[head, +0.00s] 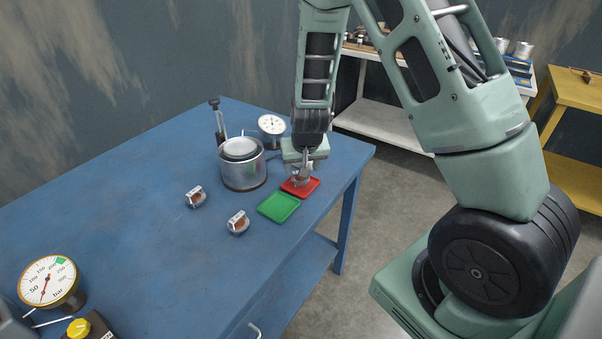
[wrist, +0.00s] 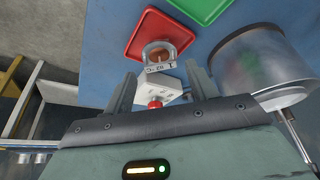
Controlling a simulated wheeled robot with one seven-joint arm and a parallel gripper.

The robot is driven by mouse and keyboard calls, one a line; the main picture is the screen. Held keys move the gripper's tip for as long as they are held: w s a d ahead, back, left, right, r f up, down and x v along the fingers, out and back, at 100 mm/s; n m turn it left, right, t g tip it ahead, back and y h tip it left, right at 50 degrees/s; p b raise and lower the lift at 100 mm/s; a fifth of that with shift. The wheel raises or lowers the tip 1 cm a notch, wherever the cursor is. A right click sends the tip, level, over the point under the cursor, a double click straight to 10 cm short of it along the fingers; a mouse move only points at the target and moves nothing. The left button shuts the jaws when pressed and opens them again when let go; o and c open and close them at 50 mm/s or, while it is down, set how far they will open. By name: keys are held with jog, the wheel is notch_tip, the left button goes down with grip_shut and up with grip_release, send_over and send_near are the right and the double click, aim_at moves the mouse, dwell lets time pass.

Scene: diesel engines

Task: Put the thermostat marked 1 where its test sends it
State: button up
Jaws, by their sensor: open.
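The thermostat with the label bearing a 1 (wrist: 158,55) is a small metal ring with a copper-coloured middle; the label also seems to read 82 C. In the head view it (head: 299,181) sits at the red tray (head: 312,186), under my gripper. In the wrist view it overlaps the edge of the red tray (wrist: 144,22). My gripper (wrist: 160,76) is open, with the fingertips just short of the thermostat and apart from each other. The green tray (head: 279,206) is empty beside the red one.
Two other labelled thermostats (head: 196,197) (head: 238,223) stand on the blue table (head: 130,235). A metal pot (head: 243,172), a dial gauge (head: 271,125) and a pressure gauge (head: 48,281) also stand there. A white box with a red knob (wrist: 155,103) shows between my fingers.

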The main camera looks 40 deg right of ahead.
jog(key=v, duration=0.6)
jog(key=s+a+r+n+g+y, duration=0.1)
jog(key=s+a+r+n+y, duration=0.15)
jog(key=s+a, duration=0.45)
jog(key=s+a+r+n+g+y, duration=0.1)
jog(key=s+a+r+n, duration=0.2)
jog(key=a, duration=0.8)
jog(key=s+a+r+n+g, duration=0.1)
jog(key=s+a+r+n, duration=0.2)
jog(key=s, duration=0.5)
jog(key=s+a+r+n+g, duration=0.1)
jog(key=s+a+r+n, duration=0.2)
jog(key=s, duration=0.5)
jog(key=shift+s+a+n+h+p, duration=0.2)
jog(key=shift+s+n+h+p, duration=0.25)
jog(key=shift+n, duration=0.2)
